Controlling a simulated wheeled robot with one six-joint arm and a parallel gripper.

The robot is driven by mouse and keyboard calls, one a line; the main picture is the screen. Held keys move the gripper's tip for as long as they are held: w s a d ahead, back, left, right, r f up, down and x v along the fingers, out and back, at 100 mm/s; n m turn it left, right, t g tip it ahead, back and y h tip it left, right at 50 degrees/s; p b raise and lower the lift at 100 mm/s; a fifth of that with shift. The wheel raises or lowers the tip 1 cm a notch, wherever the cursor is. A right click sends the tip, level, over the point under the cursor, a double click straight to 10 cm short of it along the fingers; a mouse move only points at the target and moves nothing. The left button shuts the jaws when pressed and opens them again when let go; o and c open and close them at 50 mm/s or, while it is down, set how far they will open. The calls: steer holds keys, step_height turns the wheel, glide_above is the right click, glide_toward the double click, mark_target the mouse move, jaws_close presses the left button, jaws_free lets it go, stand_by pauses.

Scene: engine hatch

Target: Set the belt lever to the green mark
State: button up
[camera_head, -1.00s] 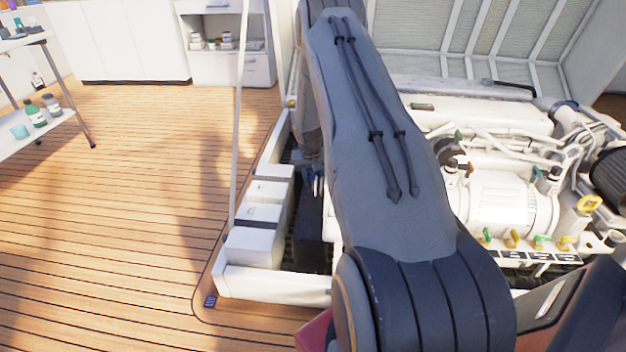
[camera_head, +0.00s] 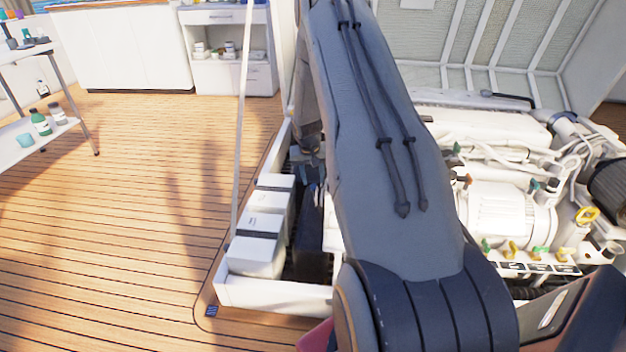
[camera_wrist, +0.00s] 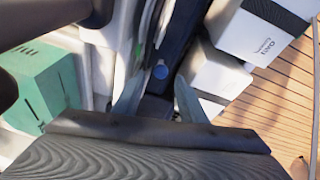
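In the wrist view my gripper (camera_wrist: 159,100) is open, its two pale blue-grey fingers apart. A dark bar with a round blue end (camera_wrist: 160,72) shows between and just beyond the fingertips; it may be the belt lever, but I cannot be sure. I cannot tell whether the fingers touch it. A small green mark (camera_wrist: 138,50) is on a pale curved edge just left of the bar. In the head view my arm hides most of this spot, and I cannot make out the lever there.
White boxes (camera_head: 257,255) stand along the hatch's left side; one with print (camera_wrist: 262,35) is close right of the fingers. A green box (camera_wrist: 42,88) is at left in the wrist view. The white engine (camera_head: 500,212) fills the hatch's right side. The wooden deck (camera_head: 130,220) is clear.

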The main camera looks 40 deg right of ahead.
steer(key=shift+w+r, duration=0.1)
steer(key=shift+r, duration=0.05)
steer(key=shift+c, duration=1.3)
steer(key=shift+m, duration=0.3)
steer(key=w+r+p, duration=0.1)
steer(key=r, duration=0.2)
steer(key=w+d+r, duration=0.1)
steer(key=r, duration=0.2)
steer(key=w+d+r+p, duration=0.1)
steer(key=r, duration=0.2)
steer(key=shift+w+r+p, duration=0.1)
steer(key=shift+w+p, duration=0.25)
steer(key=shift+w, duration=0.05)
jaws_close()
steer(key=b, duration=0.3)
glide_above(314, 193)
steer(key=w, duration=0.1)
steer(key=shift+s+a+f+x, duration=0.1)
steer(key=shift+s+a+x, duration=0.2)
steer(key=shift+x, duration=1.55)
steer(key=shift+s+a+f+x, duration=0.1)
steer(key=shift+s+a+x, duration=0.15)
steer(key=shift+x, duration=1.6)
steer(key=shift+s+a+f+x, duration=0.1)
steer(key=shift+s+a+x, duration=0.2)
steer(key=shift+x, duration=1.55)
steer(key=shift+f, duration=0.1)
